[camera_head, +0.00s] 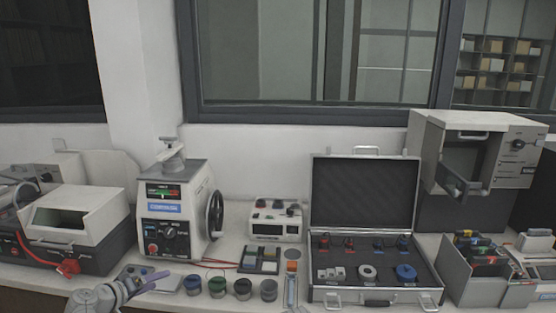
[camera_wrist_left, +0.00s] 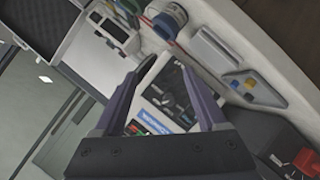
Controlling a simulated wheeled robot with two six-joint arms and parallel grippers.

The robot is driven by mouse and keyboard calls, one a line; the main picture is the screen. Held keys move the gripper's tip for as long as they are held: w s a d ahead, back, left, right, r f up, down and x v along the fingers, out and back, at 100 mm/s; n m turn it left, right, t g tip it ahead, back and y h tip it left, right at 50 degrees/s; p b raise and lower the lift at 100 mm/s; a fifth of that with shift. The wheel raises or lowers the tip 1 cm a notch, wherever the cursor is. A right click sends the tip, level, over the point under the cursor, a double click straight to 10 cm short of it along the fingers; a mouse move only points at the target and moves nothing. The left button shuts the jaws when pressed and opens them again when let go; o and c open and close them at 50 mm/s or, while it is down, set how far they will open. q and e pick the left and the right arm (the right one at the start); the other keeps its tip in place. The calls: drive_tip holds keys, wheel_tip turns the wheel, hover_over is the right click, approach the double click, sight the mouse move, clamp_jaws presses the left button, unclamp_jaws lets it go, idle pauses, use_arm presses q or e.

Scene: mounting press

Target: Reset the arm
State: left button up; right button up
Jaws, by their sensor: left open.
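My left arm comes in at the lower left of the head view, and its gripper (camera_head: 137,280) is above the front of the bench, left of the row of small jars. In the left wrist view the two fingers of the left gripper (camera_wrist_left: 165,75) stand apart with nothing between them. The mounting press (camera_head: 172,212), a white machine with a display, knobs and a black handwheel, stands behind the gripper. It also shows between and beyond the fingers in the wrist view (camera_wrist_left: 170,90). My right gripper is not in view.
Several small jars (camera_head: 243,290) stand along the bench front. An open case (camera_head: 364,295) with parts stands to the right. A white-lidded machine (camera_head: 95,220) is at left, and an open-door cabinet (camera_head: 475,150) at right. The bench front is crowded.

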use_arm(q)
drive_tip(key=s+d+f+m+g, duration=0.2)
drive_tip(key=s+d+f+g, duration=0.15)
drive_tip(key=d, duration=0.65)
drive_tip(key=s+d+f+m+g, duration=0.2)
drive_tip(key=d+f+m+g, duration=0.15)
drive_tip(key=d, duration=0.65)
drive_tip(key=s+d+f+m+g+y, duration=0.2)
drive_tip(key=s+d+y, duration=0.1)
drive_tip(key=s+d, duration=0.2)
drive_tip(key=s+d+f+m+g+y, duration=0.1)
drive_tip(key=s+d, duration=0.4)
drive_tip(key=s, duration=0.5)
drive_tip(key=shift+s+f+m+g+y, duration=0.3)
drive_tip(key=shift+f+g+y, duration=0.5)
drive_tip(key=shift+g+y, duration=0.35)
